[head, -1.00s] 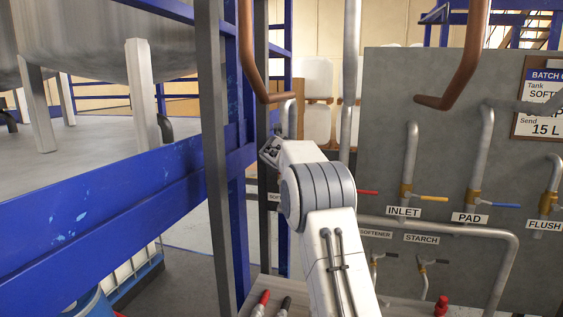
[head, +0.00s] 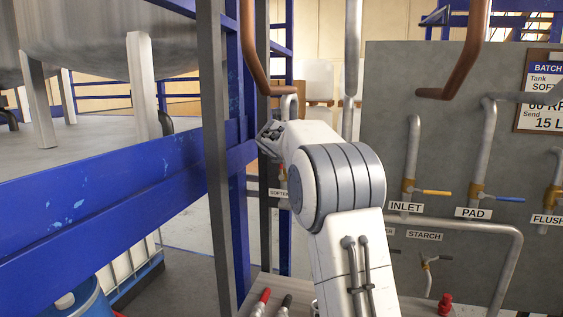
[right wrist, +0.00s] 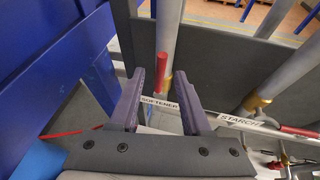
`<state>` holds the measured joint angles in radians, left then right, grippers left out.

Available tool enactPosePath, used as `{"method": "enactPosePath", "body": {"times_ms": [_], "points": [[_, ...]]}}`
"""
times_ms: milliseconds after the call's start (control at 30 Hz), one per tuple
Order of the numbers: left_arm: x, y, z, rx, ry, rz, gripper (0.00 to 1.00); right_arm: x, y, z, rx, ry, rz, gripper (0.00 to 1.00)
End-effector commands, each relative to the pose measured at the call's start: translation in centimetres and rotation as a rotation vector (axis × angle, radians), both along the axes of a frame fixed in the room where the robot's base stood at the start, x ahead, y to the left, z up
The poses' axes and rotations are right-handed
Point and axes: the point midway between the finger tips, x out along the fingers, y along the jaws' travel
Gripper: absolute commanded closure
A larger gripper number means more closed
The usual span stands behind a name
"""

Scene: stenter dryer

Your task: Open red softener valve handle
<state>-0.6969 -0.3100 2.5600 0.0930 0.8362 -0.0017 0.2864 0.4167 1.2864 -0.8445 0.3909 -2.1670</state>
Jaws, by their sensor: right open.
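The red softener valve handle (right wrist: 161,68) shows in the right wrist view as a short red bar, upright in the picture, just above the SOFTENER label (right wrist: 160,104). My right gripper (right wrist: 160,76) is open, with one finger on each side of the handle in the picture. I cannot tell whether the fingers touch it. In the head view my right arm covers much of the middle, and its gripper end (head: 270,138) is small and unclear near the pipes. Part of the SOFTENER label (head: 279,193) shows left of the arm. My left gripper is not in view.
A STARCH label (right wrist: 240,120) and another red handle (right wrist: 300,131) are to the right in the right wrist view. A grey panel (head: 385,120) carries INLET, PAD and FLUSH pipes. A blue frame (head: 120,190) and grey post (head: 215,150) stand close left of the arm.

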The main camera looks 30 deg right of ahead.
Motion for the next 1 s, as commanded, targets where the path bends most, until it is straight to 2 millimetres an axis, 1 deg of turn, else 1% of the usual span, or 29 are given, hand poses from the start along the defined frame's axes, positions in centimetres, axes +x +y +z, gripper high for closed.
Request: {"method": "enactPosePath", "body": {"times_ms": [33,233,367,800,867,933,967,1000], "points": [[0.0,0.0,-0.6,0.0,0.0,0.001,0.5,-0.7,0.6,0.2,-0.001,-0.003,0.002,0.52],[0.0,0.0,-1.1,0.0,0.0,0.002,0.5,-2.4,1.7,1.1,0.0,-0.001,0.001,0.52],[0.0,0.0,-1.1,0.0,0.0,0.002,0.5,-2.7,1.9,1.3,0.0,0.0,0.001,0.52],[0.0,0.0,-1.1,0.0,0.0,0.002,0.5,-2.7,1.9,1.3,0.0,0.0,0.001,0.52],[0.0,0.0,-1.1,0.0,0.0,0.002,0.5,-2.8,2.1,1.0,0.015,-0.002,-0.002,0.52],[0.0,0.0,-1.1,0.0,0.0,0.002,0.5,-3.0,2.7,0.0,0.076,-0.013,-0.016,0.52],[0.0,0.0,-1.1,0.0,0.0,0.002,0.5,-3.2,3.2,-0.8,0.121,-0.019,-0.027,0.52],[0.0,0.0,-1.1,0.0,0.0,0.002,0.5,-3.6,4.0,-2.1,0.2,-0.031,-0.048,0.52]]}}
